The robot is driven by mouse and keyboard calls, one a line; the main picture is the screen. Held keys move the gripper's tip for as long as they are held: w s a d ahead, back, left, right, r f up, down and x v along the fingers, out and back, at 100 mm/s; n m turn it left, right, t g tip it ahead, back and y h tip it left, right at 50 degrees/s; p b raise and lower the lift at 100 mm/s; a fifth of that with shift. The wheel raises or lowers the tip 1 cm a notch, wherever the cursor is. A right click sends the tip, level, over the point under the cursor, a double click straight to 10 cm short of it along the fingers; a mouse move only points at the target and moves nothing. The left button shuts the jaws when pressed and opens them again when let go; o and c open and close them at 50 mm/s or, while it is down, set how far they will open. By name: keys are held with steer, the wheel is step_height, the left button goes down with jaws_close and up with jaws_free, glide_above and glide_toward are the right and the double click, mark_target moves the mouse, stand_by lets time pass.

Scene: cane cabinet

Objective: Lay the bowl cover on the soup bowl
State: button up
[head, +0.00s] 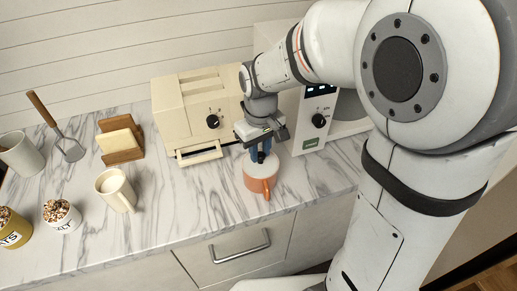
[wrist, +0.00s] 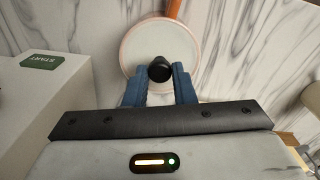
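The soup bowl (head: 262,186) is orange with a stick-like handle pointing to the front, and stands on the marble counter below my gripper. The bowl cover (head: 251,169) is a pale round disc with a black knob and is over the bowl's mouth. In the wrist view the cover (wrist: 137,50) sits nearly centred inside the bowl's thin orange rim. Whether it rests fully on the rim is hard to tell. My gripper (wrist: 160,72) points down, its blue fingers close against both sides of the black knob. It also shows in the head view (head: 261,155).
A cream toaster (head: 190,112) stands behind the bowl, and a white microwave (head: 309,139) is behind right. A cream mug (head: 116,190), a wooden holder (head: 120,140), a spatula (head: 70,149) and topped cups (head: 61,216) are left. Counter beside the bowl is clear.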

steer(key=o, duration=0.5)
step_height(320, 180, up, 7)
steer(key=shift+f, duration=0.1)
steer(key=shift+d+r, duration=0.1)
steer(key=shift+r, duration=0.45)
steer(key=s+d+m+t, duration=0.1)
steer(key=s+d+m, duration=0.1)
steer(key=s+d, duration=0.2)
steer(key=s+d+f+m+t, duration=0.1)
steer(key=s+d+m, duration=0.1)
steer(key=s+d, duration=0.2)
steer(key=s+d+m+t, duration=0.1)
steer(key=s+d+m, duration=0.1)
steer(key=s+d, duration=0.2)
steer(key=shift+s+f, duration=0.25)
steer(key=shift+f, duration=0.1)
